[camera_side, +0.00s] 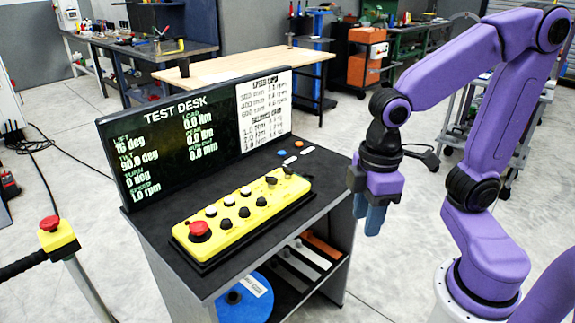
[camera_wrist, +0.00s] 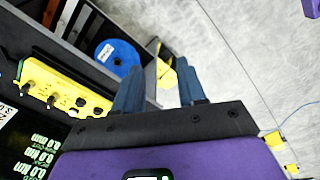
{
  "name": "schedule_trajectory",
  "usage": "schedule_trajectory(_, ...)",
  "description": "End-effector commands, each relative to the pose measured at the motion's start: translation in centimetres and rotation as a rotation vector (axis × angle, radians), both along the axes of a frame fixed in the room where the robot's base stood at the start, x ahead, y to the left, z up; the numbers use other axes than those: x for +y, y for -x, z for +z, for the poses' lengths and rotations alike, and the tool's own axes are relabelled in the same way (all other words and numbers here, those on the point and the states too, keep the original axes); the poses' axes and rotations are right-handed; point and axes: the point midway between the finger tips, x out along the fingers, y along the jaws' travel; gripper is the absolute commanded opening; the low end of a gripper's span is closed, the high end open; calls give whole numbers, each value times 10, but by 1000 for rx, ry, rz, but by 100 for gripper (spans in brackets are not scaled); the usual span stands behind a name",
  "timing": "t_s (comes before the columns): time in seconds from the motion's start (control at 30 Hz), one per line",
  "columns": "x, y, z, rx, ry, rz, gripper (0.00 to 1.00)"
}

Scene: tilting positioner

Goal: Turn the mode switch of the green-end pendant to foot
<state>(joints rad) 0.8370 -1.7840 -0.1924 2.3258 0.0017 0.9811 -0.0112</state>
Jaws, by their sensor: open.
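A yellow pendant (camera_side: 236,222) lies on the black desk top, with a red mushroom button (camera_side: 199,231) at its near left end and rows of black and white buttons. Two black rotary knobs, one here (camera_side: 271,182) and one here (camera_side: 288,171), sit at its far right end.
A TEST DESK display panel (camera_side: 178,148) stands behind the pendant. Small blue and orange buttons (camera_side: 282,152) are on the desk's far right. A blue disc (camera_side: 245,300) lies on the shelf below. A yellow box with a red button (camera_side: 57,235) stands on a post at left.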

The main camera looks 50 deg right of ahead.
Motion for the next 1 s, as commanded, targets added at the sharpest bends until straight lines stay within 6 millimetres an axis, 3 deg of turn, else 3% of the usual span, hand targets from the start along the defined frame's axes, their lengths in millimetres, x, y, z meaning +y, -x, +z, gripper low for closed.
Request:
schedule_trajectory(0.03,6,-20,6,0,1,-49,40)
schedule_trajectory(0.23,14,-97,25,5,7,-227,40)
schedule_trajectory(0.47,-3,-186,41,10,11,-430,40)
schedule_trajectory(0.67,-41,-257,49,16,13,-607,40)
schedule_trajectory(0.8,-80,-300,52,20,14,-730,40)
schedule_trajectory(1.0,-137,-339,53,24,15,-879,40)
